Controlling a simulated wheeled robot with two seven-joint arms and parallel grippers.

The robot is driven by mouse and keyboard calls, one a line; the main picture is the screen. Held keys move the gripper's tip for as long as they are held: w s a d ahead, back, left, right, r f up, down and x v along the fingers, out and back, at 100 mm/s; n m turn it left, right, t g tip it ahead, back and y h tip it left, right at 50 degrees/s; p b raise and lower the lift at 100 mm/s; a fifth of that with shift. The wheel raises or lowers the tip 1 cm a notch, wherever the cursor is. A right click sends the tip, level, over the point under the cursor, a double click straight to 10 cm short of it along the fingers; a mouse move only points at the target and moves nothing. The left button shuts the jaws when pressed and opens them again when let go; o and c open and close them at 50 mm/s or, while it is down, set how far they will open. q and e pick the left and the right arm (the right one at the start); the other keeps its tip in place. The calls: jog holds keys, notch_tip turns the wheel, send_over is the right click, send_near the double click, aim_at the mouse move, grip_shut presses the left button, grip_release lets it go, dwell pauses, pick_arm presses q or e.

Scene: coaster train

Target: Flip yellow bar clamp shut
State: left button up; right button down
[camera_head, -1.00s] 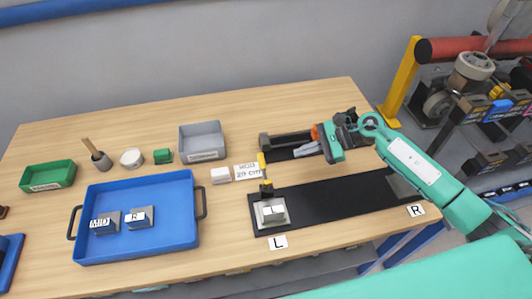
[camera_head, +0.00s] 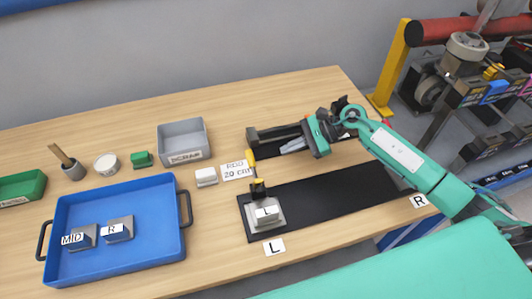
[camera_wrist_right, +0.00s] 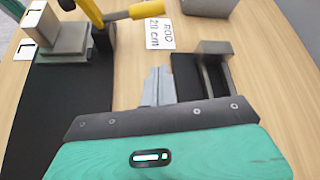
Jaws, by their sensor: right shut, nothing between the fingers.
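The bar clamp, with yellow parts (camera_head: 259,186), stands by the grey block labelled L (camera_head: 267,213) at the left end of the black strip. Its yellow handle (camera_head: 250,158) rises above the block in the head view. In the right wrist view the yellow handle (camera_wrist_right: 146,11) sticks out sideways at the top, and part of the clamp is cut off by the frame edge. My right gripper (camera_head: 288,148) is shut and empty, to the right of the handle and apart from it. Its grey fingers also show in the wrist view (camera_wrist_right: 158,88). My left gripper is not in view.
A dark bracket (camera_head: 268,135) lies just behind my right fingers. The blue tray (camera_head: 150,245) is further left. The black strip (camera_head: 320,200) is clear right of the L block.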

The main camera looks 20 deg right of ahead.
aim_at(254, 168)
jog(key=p+x, duration=0.4)
jog(key=x, duration=0.5)
jog(key=shift+a+r, duration=0.1)
jog(key=shift+a, duration=0.25)
jog(key=shift+s+a+r+p, duration=0.1)
jog(key=shift+s+r+p, duration=0.05)
jog(key=shift+r+p, duration=0.35)
jog(key=shift+s+a+r+p, duration=0.15)
jog(key=shift+r+p, duration=0.2)
jog(key=shift+p, duration=0.25)
jog(key=shift+s+a+r+p, duration=0.15)
jog(key=shift+s+r+p, duration=0.1)
jog(key=shift+r+p, duration=0.5)
